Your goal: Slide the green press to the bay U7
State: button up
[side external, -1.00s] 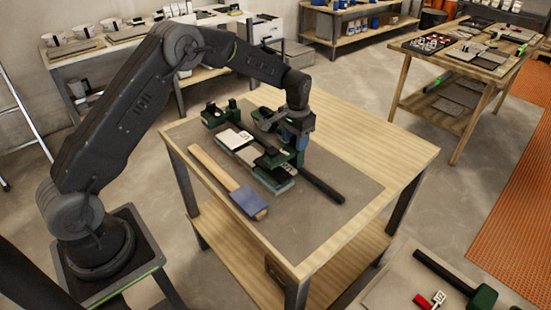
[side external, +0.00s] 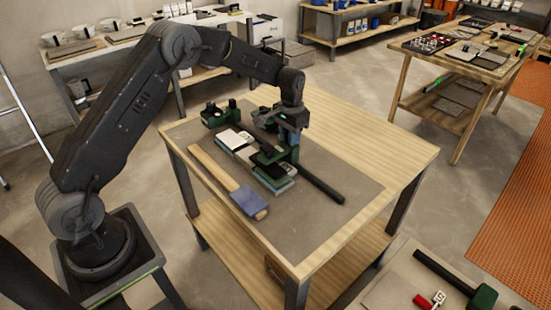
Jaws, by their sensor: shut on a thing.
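My gripper (side external: 289,124) points down over the work table. It is shut on a green press (side external: 271,155), whose dark green body sits by the far right end of a short row of tiles. The gripper partly hides the press. A pale tile (side external: 229,140) with a small white marker lies to the left of the press, and a blue-edged tile (side external: 283,187) lies below it. I cannot read any bay label, so I cannot tell which place is U7.
A blue-headed mallet (side external: 248,201) lies along the near side of the row. A black bar (side external: 322,186) lies to the right. Another green device (side external: 214,117) stands at the row's back left. The grey mat (side external: 345,175) is bare at the right.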

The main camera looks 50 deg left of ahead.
jog(key=shift+a, duration=9.55)
jog(key=o, duration=0.8)
notch_tip(320, 180, up, 7)
jog(key=shift+d+r, duration=0.1)
